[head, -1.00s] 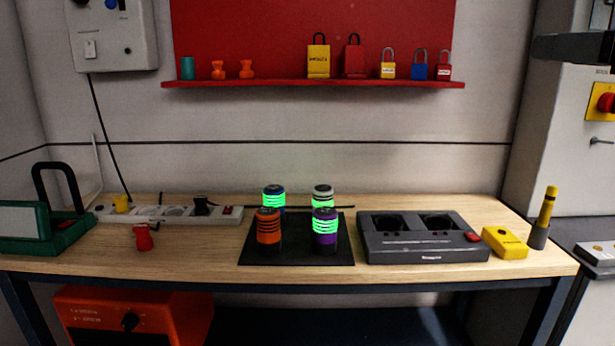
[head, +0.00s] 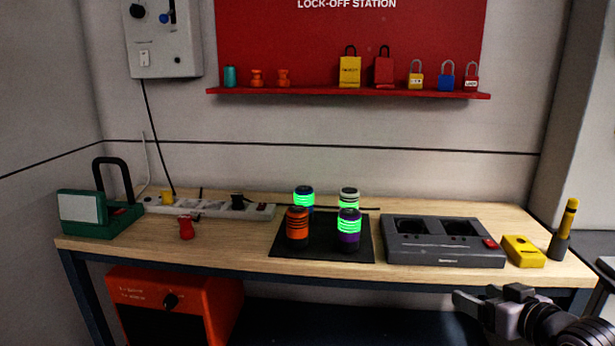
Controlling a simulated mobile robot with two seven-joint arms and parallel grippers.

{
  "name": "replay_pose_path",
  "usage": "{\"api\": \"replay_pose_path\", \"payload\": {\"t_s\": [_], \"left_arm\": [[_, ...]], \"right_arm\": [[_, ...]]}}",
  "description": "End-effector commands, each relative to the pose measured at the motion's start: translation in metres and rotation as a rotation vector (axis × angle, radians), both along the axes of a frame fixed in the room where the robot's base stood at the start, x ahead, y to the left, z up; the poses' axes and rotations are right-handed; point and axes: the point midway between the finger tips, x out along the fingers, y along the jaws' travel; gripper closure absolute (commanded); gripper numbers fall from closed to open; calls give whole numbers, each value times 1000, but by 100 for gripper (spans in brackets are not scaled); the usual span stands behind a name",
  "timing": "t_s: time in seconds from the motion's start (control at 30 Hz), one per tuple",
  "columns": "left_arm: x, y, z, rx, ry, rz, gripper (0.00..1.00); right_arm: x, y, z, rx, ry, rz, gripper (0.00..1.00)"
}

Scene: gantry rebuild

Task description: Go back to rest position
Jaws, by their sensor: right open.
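My right gripper (head: 470,301) is at the lower right of the head view, in front of the workbench (head: 420,276) and below its top. It points left, its jaws are open, and nothing shows between them. My left gripper is not in view. The bench carries a black mat (head: 270,252) with an orange cylinder (head: 297,228), a purple one (head: 348,232), a blue one (head: 303,197) and a pale one (head: 349,196), several with green bands.
A dark two-bay dock (head: 442,252), a yellow block (head: 523,251) and a yellow-tipped stick (head: 565,225) stand at the bench's right. A power strip (head: 258,212), red plug (head: 186,229) and green device (head: 90,218) are at left. An orange box (head: 215,300) sits below.

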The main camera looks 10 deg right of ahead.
Motion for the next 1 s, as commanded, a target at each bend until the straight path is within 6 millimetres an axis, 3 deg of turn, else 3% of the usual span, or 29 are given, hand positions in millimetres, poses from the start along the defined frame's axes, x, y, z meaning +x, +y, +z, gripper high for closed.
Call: {"api": "replay_pose_path", "payload": {"t_s": [0.03,0.2,0.3,0.4,0.5,0.6,0.87,0.93,0.97,1.0], "left_arm": [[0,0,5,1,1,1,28],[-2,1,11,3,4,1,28],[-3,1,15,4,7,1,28],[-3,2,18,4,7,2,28],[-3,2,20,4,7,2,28],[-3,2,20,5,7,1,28],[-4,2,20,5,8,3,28],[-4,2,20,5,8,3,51],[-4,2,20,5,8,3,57],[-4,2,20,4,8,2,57]], "right_arm": [[-13,16,-37,4,46,8,26],[-68,75,-139,-27,150,55,26],[-109,116,-182,-43,198,93,26],[-145,154,-208,-54,229,128,26],[-172,182,-221,-61,246,156,26],[-186,199,-227,-66,253,172,26],[-191,205,-230,-70,254,179,26],[-191,204,-230,-70,255,179,48],[-191,204,-230,-70,255,179,57],[-191,204,-230,-70,255,179,57]]}}
